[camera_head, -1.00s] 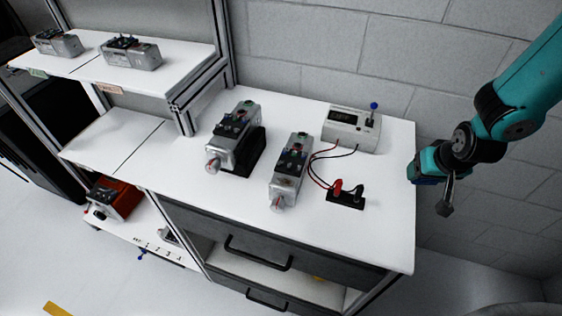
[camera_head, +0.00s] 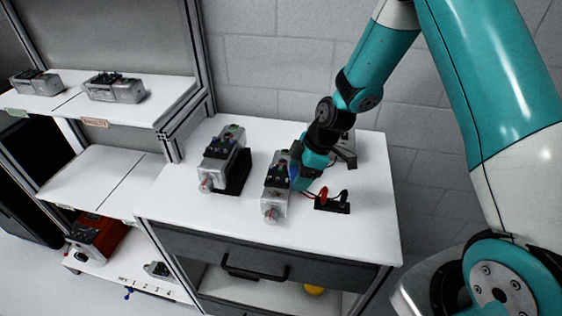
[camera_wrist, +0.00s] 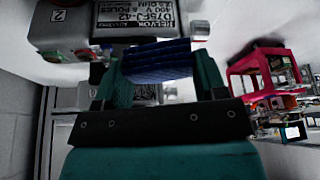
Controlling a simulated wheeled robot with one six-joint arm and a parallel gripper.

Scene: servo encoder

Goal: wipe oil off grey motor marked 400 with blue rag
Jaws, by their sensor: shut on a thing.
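A grey motor (camera_head: 274,196) lies on the right of two on the white bench top. In the wrist view a grey motor (camera_wrist: 145,16) fills the top, with a label that includes 400 V. My gripper (camera_wrist: 160,82) is shut on a folded dark blue rag (camera_wrist: 156,60). The rag is just in front of the labelled face; I cannot tell whether it touches. In the head view my gripper (camera_head: 299,178) is at the right side of the right motor, and the rag is mostly hidden. No oil can be made out clearly.
Another grey motor (camera_head: 221,158) stands to the left on a black block. A black terminal block (camera_head: 332,204) with red and black plugs is right of my gripper, and my arm mostly hides the meter behind. More motors (camera_head: 115,88) are on the upper shelf.

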